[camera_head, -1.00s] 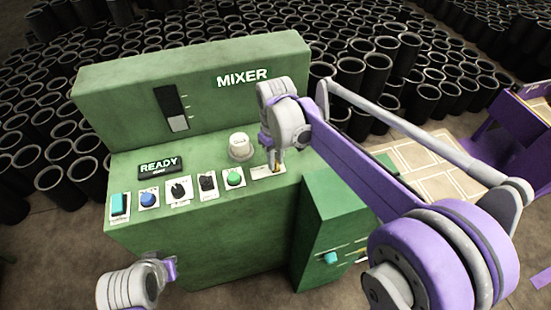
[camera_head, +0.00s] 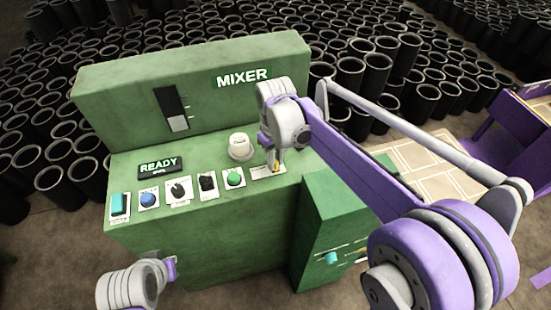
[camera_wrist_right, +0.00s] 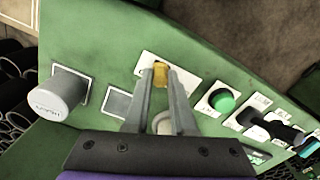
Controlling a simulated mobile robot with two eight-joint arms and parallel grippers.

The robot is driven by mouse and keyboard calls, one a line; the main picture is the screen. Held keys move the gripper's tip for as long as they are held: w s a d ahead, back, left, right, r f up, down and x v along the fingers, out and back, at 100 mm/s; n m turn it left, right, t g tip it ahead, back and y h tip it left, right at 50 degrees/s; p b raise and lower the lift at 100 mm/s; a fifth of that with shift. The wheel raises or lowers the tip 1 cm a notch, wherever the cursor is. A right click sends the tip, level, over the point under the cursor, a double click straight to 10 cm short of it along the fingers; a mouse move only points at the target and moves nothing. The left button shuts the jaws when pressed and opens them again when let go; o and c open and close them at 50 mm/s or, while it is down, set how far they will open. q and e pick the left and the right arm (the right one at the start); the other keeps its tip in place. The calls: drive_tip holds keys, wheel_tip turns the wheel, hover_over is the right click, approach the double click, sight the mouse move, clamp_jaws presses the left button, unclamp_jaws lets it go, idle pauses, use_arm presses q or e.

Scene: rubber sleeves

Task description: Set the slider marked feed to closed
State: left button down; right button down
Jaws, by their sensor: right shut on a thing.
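A small yellow slider knob (camera_wrist_right: 160,73) stands on a white plate (camera_wrist_right: 192,90) on the green mixer console; in the head view the knob (camera_head: 276,163) shows partly beside my fingers. I cannot read the plate's lettering. My right gripper (camera_wrist_right: 161,80) is shut on the knob, one grey finger on each side; in the head view my right gripper (camera_head: 274,165) reaches down onto the console's right end. Part of my left arm's end (camera_head: 135,284) shows low on the left, clear of the console; its fingers cannot be made out.
A green button (camera_head: 233,177), a black switch (camera_head: 207,184), a black knob (camera_head: 178,190), a blue button (camera_head: 148,199) and a cyan rocker (camera_head: 119,204) line the console's front. A pale round knob (camera_head: 240,146) stands behind. A lower green cabinet (camera_head: 335,215) adjoins on the right.

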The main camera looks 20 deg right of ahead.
sight(261, 174)
drive_tip(key=a, duration=0.4)
drive_tip(key=shift+a, duration=0.2)
drive_tip(key=shift+d, duration=0.1)
drive_tip(key=c, duration=1.2)
unclamp_jaws()
drive_tip(key=o, duration=0.4)
drive_tip(key=shift+o, duration=0.2)
drive_tip(key=shift+r, duration=0.2)
wheel_tip(261, 174, up, 10)
drive_tip(key=shift+r, duration=0.25)
drive_tip(key=shift+s, duration=0.1)
